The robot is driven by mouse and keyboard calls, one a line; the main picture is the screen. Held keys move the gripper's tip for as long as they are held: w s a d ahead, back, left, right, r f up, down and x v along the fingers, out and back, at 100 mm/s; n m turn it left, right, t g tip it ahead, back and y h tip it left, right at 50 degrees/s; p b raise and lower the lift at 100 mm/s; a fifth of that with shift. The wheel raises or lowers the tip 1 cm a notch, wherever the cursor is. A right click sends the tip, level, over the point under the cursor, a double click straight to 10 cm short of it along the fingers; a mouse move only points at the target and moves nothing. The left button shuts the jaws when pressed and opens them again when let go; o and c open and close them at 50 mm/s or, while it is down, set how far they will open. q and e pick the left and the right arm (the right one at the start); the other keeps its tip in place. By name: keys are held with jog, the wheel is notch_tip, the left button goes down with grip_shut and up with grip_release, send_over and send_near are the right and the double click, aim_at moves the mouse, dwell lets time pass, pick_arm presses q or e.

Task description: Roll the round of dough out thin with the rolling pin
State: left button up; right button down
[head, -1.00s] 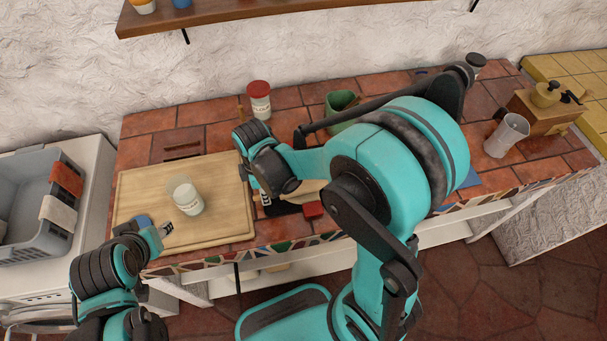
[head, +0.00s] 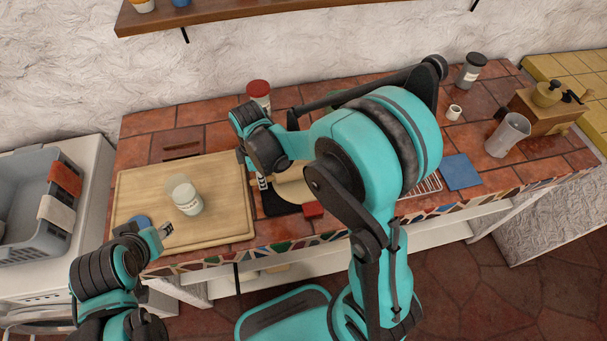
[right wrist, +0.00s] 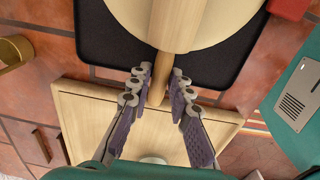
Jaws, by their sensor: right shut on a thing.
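The wooden rolling pin (right wrist: 180,18) lies over the pale round of dough (right wrist: 228,18) in the right wrist view. The dough rests above a dark mat (right wrist: 92,35). My right gripper (right wrist: 160,82) is shut on the pin's near handle, one finger on each side. In the head view, part of the pin (head: 290,173) and the dough (head: 295,191) show beside my right gripper (head: 262,180), and my right arm hides the rest. My left gripper (head: 165,231) is over the front edge of the cutting board, away from the dough; its opening is unclear.
A wooden cutting board (head: 135,205) holds a glass jar (head: 186,196). A red block (head: 313,209) sits at the mat's front. A red-lidded jar (head: 259,94) stands behind. A blue cloth (head: 461,171), metal pitcher (head: 508,135) and grinder (head: 545,115) are at right.

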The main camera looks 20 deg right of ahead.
jog(key=c, duration=1.4)
grip_release()
jog(key=shift+r+p, duration=2.6)
jog(key=shift+r, duration=0.95)
